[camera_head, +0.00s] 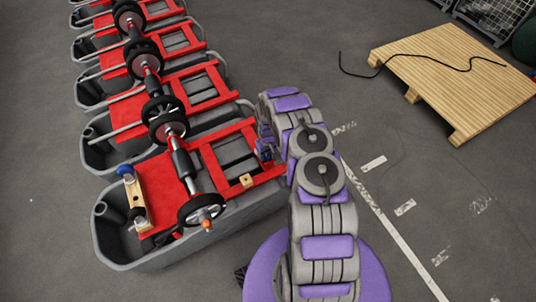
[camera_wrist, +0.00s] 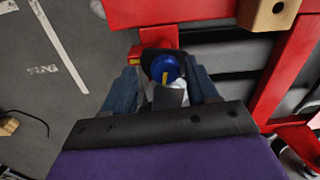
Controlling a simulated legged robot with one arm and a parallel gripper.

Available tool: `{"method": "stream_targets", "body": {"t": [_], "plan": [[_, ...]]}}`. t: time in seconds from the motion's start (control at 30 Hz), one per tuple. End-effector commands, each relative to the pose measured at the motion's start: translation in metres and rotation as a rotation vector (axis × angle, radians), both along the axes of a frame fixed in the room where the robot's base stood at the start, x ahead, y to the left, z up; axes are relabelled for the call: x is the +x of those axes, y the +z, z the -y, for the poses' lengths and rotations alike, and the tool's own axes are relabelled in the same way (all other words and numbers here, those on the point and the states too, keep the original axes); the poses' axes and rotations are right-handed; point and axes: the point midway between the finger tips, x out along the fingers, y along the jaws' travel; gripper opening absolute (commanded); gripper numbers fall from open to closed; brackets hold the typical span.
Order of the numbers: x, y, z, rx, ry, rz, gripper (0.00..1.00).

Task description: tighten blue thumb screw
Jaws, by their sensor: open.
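The blue thumb screw (camera_wrist: 164,68) shows in the wrist view as a round knob with a yellow mark on its face. It sits at a dark mount beside the red frame (camera_wrist: 168,14). My gripper (camera_wrist: 163,76) is open, with one finger on each side of the knob. Whether the fingers touch it, I cannot tell. In the head view my gripper (camera_head: 266,147) is at the right end of the nearest tank's red frame (camera_head: 222,134), and the arm hides the screw there. Another blue knob (camera_head: 125,170) stands at that tank's left end, by a wooden piece (camera_head: 137,200).
A small wooden block with a hole (camera_wrist: 268,13) sits on the red frame; it also shows in the head view (camera_head: 246,180). Several grey tanks (camera_head: 92,148) with rollers stand in a row behind. A pallet (camera_head: 455,75) with a black cable lies right. Floor between is clear.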

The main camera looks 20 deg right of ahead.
Motion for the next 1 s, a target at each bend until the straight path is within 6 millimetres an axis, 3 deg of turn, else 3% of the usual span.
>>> {"method": "stream_targets", "body": {"t": [0.33, 0.9, 1.0], "plan": [[-0.0002, -0.0045, 0.0035, 0.007, 0.001, -0.001, 0.58], [0.0008, -0.003, 0.0025, 0.003, 0.0, 0.002, 0.04], [0.0008, -0.003, 0.0023, 0.004, 0.0, 0.002, 0.02]]}}
